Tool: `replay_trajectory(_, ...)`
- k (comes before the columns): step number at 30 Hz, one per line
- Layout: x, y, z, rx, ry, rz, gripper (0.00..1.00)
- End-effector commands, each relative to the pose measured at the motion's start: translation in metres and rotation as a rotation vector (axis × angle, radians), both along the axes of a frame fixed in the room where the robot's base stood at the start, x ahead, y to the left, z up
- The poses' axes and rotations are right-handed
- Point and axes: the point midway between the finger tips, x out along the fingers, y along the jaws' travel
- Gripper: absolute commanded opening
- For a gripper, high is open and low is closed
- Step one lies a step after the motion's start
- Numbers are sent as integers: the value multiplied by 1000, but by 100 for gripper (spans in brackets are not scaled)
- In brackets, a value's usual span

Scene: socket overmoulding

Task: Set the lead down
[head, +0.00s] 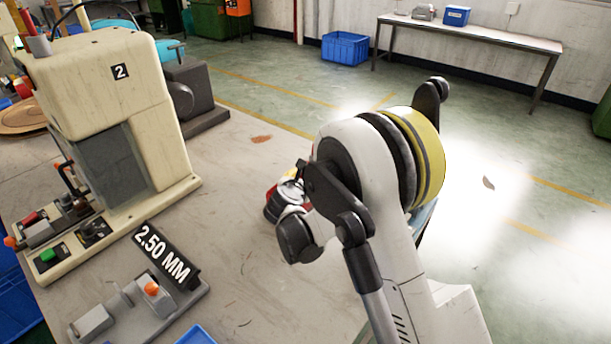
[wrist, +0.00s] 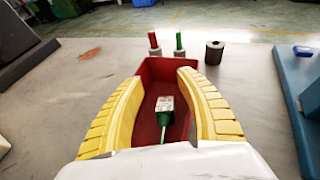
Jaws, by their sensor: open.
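The lead (wrist: 165,104), a pale block-shaped end with dark markings and a green cable, lies in a red bin (wrist: 151,72) in the wrist view. My gripper (wrist: 162,77) is open, its yellow fingers spread on either side of the lead and apart from it. The fingers cover parts of the bin's sides. The cable's near end runs out of sight behind the pale body of my gripper. In the head view my arm hides most of the bin and all of the lead.
A red-topped item (wrist: 154,43), a green-topped item (wrist: 179,43) and a dark cylinder (wrist: 214,52) stand beyond the bin. A blue surface (wrist: 295,95) lies to the right. A cream machine marked 2 (head: 110,90) and a 2.50 MM sign (head: 165,254) stand on the left.

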Motion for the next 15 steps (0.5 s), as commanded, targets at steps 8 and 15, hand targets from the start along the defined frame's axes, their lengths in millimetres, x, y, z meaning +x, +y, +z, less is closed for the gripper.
replay_trajectory(8, -26, 7, 25, -1, -1, 4, 43)
replay_trajectory(15, -77, 18, 46, -1, -1, 4, 43)
